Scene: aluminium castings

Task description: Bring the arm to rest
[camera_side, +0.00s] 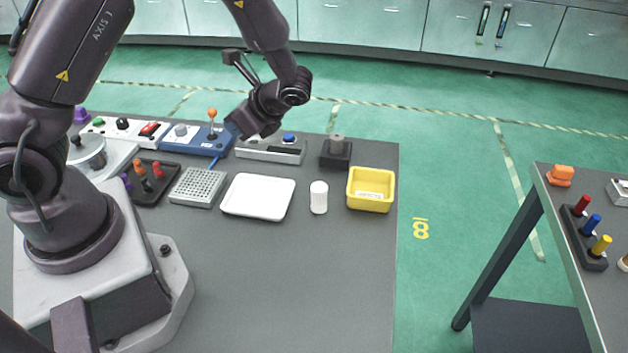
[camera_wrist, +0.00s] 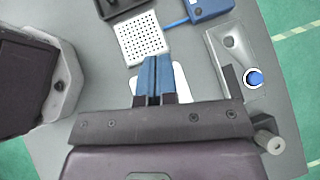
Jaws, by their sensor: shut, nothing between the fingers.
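My gripper (camera_side: 235,129) hangs in the air above the back part of the grey table (camera_side: 300,270), tilted down toward the left, near the row of control boxes. In the wrist view its two blue fingers (camera_wrist: 156,62) lie side by side with no object between them. It holds nothing. The fingers and palm cover much of the white tray (camera_wrist: 181,84) in that view. How high the fingertips are above the boxes is hard to tell.
A perforated block (camera_side: 198,187), the white tray (camera_side: 258,197), a white cylinder (camera_side: 319,198) and a yellow bin (camera_side: 371,191) stand across the table. Behind are a blue lever box (camera_side: 187,142) and a blue-button box (camera_side: 270,150). The table's front is clear.

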